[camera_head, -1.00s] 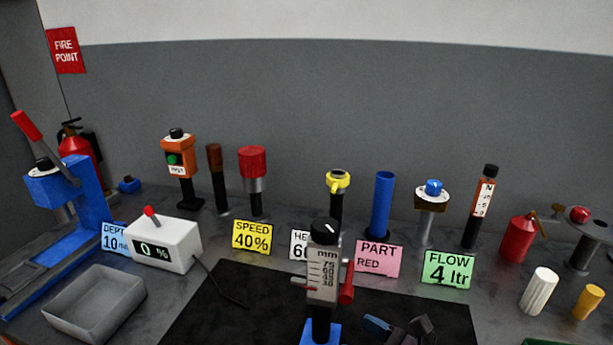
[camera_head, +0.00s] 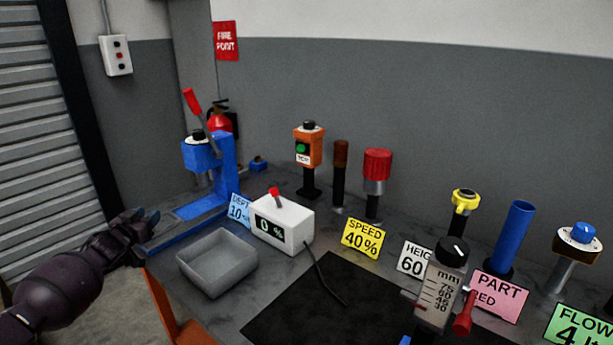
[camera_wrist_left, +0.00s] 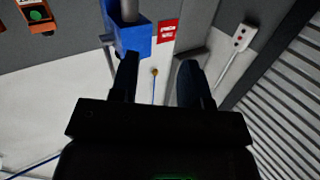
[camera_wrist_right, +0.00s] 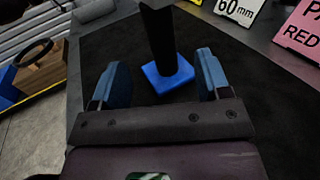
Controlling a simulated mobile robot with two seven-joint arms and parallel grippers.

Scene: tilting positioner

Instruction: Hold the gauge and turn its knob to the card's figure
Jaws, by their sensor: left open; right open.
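The gauge (camera_head: 437,295) is a grey upright body with a mm scale, a black knob (camera_head: 452,252) on top and a red handle (camera_head: 464,316) at its side. The card (camera_head: 413,261) behind it is partly hidden; the right wrist view shows its "60 mm" (camera_wrist_right: 238,9). My left gripper (camera_head: 147,226) is open and empty at the left, far from the gauge. My right gripper (camera_wrist_right: 162,72) is open and shows only in its wrist view. The gauge's black post and blue base (camera_wrist_right: 168,76) appear between and beyond its fingers, without visible contact.
A grey tray (camera_head: 218,263), a white 0 % box (camera_head: 283,224) with a cable and a blue press (camera_head: 221,165) stand left of the dark mat (camera_head: 300,306). Other cards and posts line the back. An orange panel (camera_head: 178,312) is near the left arm.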

